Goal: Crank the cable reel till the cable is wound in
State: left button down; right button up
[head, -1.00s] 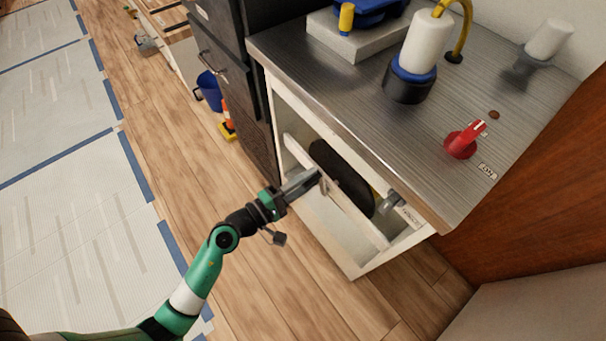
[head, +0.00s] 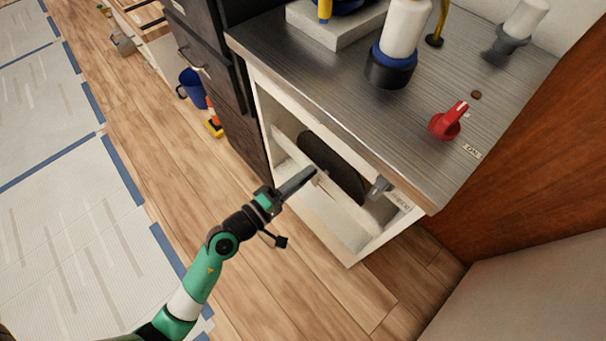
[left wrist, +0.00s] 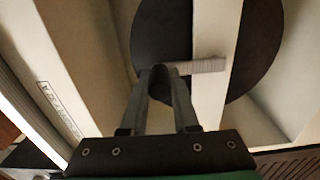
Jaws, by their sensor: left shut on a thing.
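The cable reel is a dark disc (head: 345,175) inside the open white cabinet, behind a pale crossbar (head: 355,212). The disc also shows in the left wrist view (left wrist: 262,45). My left gripper (head: 314,172) reaches to the crossbar in front of the disc. In the left wrist view its fingers are shut on a small dark crank knob (left wrist: 161,84). A pale ribbed piece (left wrist: 205,66) lies beside the knob, toward the crossbar. I cannot make out any cable wound on the reel. My right gripper is not in view.
The metal counter (head: 330,95) overhangs the cabinet. On it are a red rotary switch (head: 447,124) and a white cylinder with a blue ring (head: 398,45). A grey metal piece (head: 379,187) sits at the cabinet's right. A blue bucket (head: 193,88) stands on the floor.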

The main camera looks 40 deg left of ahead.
pick_arm(q)
jog(key=c, duration=0.7)
grip_release()
jog(key=s, duration=0.4)
jog(key=s+a+b, duration=0.1)
jog(key=s, duration=0.6)
jog(key=shift+s+a+b, duration=0.3)
jog(key=shift+a+b, duration=0.05)
jog(key=shift+a, duration=0.05)
jog(key=shift+r, duration=0.1)
